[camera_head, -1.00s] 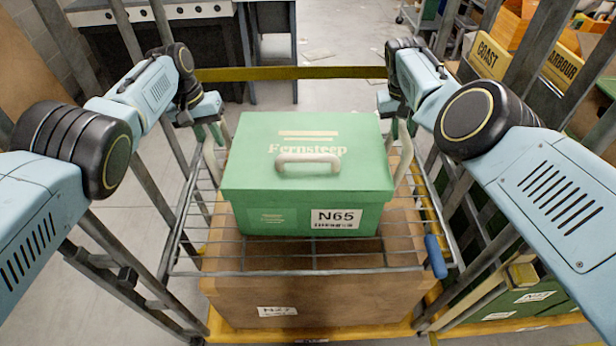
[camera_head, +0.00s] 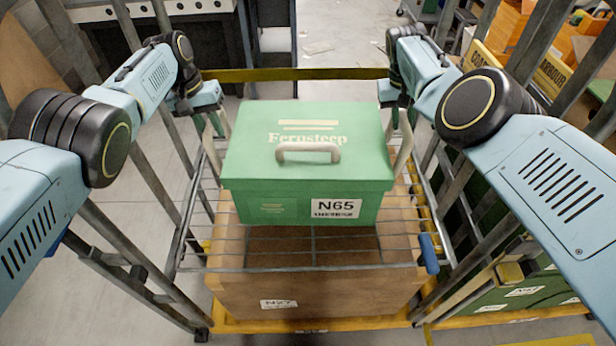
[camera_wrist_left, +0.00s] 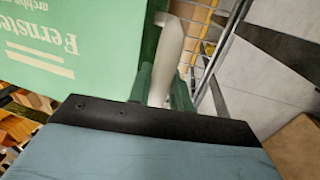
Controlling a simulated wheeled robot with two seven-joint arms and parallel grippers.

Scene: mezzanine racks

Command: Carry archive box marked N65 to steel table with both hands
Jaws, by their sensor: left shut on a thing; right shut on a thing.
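The green archive box (camera_head: 260,170) marked N65 is held between my two arms, with its lid on and its beige top handle lying across the lid. It appears raised a little above the wire shelf (camera_head: 300,255) of the cage trolley. My left gripper (camera_head: 218,128) is shut on the beige side handle at the box's left; the handle also shows in the left wrist view (camera_wrist_left: 168,55). My right gripper (camera_head: 397,122) is shut on the side handle at the right. The fingertips are partly hidden by the wrists and box. I cannot tell which table is the steel table.
A brown carton (camera_head: 320,290) marked N27 stands below the wire shelf. Grey trolley posts rise on both sides. A yellow bar (camera_head: 300,74) crosses behind the box. A dark bench (camera_head: 150,40) stands at the back left. Orange crates and green boxes are at the right.

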